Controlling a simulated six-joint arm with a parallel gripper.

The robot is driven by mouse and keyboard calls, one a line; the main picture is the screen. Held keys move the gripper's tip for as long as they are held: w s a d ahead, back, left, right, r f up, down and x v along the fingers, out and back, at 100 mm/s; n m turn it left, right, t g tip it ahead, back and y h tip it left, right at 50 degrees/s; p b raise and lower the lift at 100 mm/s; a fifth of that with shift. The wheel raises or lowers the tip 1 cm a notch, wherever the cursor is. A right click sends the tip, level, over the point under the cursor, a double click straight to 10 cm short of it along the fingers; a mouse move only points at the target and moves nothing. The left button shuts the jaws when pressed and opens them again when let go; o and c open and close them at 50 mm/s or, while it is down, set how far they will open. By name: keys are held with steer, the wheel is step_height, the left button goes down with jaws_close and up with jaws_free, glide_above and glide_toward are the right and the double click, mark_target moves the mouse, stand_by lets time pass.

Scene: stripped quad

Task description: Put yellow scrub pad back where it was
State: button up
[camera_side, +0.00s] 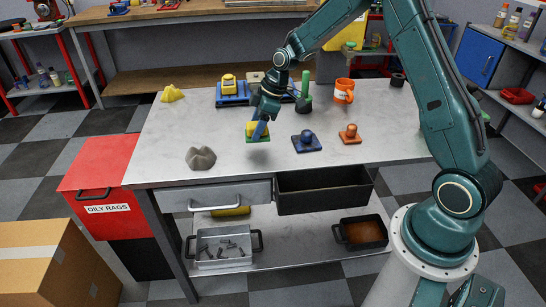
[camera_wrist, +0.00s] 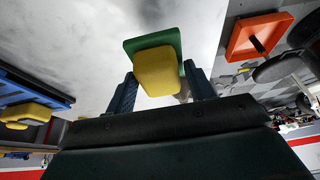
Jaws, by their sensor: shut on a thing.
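The yellow scrub pad (camera_side: 251,129) has a yellow block on a green base. My gripper (camera_side: 262,128) is shut on it near the middle of the light grey tabletop. In the wrist view the pad (camera_wrist: 156,70) sits between the two blue fingers of my gripper (camera_wrist: 160,84), which hold the yellow block, with the green base beyond it. A blue piece with a yellow top (camera_side: 231,88) stands behind, at the back of the table.
A blue knobbed block (camera_side: 306,142) and an orange one (camera_side: 350,135) stand right of the pad. An orange mug (camera_side: 344,91) and a green upright item (camera_side: 304,97) stand behind. A yellow lump (camera_side: 171,93) and a grey lump (camera_side: 201,158) lie left. The tabletop between is clear.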

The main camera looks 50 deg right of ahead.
steer(key=shift+f, duration=0.1)
steer(key=shift+f, duration=2.05)
steer(key=shift+f, duration=0.2)
steer(key=o, duration=0.9)
steer(key=shift+r, duration=0.15)
steer(key=v, duration=1.2)
steer(key=shift+r, duration=0.1)
